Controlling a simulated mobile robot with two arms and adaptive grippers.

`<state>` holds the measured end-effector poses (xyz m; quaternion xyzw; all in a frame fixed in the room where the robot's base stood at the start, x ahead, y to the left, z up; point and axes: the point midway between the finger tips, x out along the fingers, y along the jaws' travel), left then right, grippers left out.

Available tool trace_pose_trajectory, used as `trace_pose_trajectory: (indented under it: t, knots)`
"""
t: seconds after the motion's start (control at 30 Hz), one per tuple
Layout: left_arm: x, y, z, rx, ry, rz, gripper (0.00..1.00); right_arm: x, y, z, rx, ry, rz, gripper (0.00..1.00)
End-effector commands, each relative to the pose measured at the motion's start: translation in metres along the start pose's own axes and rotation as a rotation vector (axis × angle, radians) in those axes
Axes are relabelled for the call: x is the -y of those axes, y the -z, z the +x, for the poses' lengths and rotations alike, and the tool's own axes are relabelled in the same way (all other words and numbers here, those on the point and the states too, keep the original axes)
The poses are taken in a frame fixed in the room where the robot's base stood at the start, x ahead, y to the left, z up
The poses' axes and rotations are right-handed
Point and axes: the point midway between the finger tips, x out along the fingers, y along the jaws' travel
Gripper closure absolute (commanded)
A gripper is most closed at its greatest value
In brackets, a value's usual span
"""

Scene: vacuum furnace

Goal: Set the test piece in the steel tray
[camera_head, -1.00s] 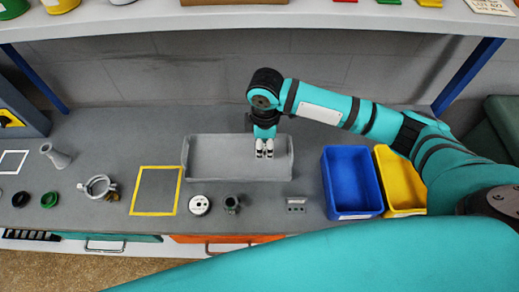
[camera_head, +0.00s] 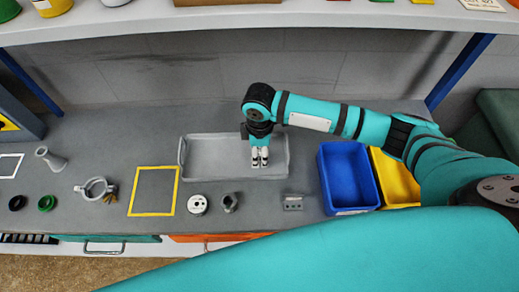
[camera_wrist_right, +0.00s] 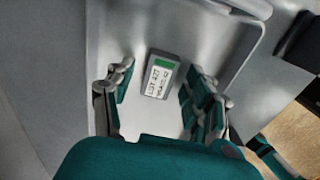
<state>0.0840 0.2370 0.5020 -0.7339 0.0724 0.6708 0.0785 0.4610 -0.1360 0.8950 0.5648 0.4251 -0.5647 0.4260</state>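The steel tray (camera_head: 222,178), shallow and grey, sits on the bench; its bare floor and rim also fill much of the right wrist view (camera_wrist_right: 225,52). The test piece (camera_wrist_right: 160,76), a small grey block with a green-striped lot label, lies on the tray floor in that view. My right gripper (camera_head: 260,160) points down into the tray. In the right wrist view its fingers (camera_wrist_right: 157,84) stand on both sides of the block with gaps, so it is open. In the head view the block cannot be made out at the gripper. My left gripper is out of view.
A blue bin (camera_head: 347,178) and a yellow bin (camera_head: 397,182) stand right of the tray. In front are a round white part (camera_head: 197,205), a dark fitting (camera_head: 229,203) and a small metal block (camera_head: 293,203). A yellow-outlined square (camera_head: 153,190) and a clamp ring (camera_head: 96,189) lie left.

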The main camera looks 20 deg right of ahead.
Motion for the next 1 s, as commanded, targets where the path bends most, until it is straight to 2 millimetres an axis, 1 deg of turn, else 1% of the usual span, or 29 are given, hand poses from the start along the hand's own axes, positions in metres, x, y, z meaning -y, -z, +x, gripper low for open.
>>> trace_pose_trajectory:
  t: [0.17,0.27,0.37,0.7,0.83,1.0]
  knots:
    - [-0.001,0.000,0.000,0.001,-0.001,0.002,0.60,0.000,0.000,-0.001,0.000,-0.001,0.000,0.46]
    - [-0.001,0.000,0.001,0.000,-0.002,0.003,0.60,-0.001,0.000,-0.007,-0.002,-0.001,0.000,0.46]
    - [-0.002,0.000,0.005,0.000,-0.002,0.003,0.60,-0.002,0.000,-0.021,-0.003,-0.004,0.001,0.46]
    - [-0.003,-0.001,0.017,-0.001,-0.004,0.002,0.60,-0.001,0.001,-0.092,-0.003,-0.004,0.000,0.46]
    - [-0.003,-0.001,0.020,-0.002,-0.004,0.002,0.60,-0.001,0.001,-0.111,-0.003,-0.002,0.000,0.46]
    - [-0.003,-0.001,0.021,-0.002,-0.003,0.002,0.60,0.000,0.000,-0.122,-0.001,0.000,0.000,0.46]
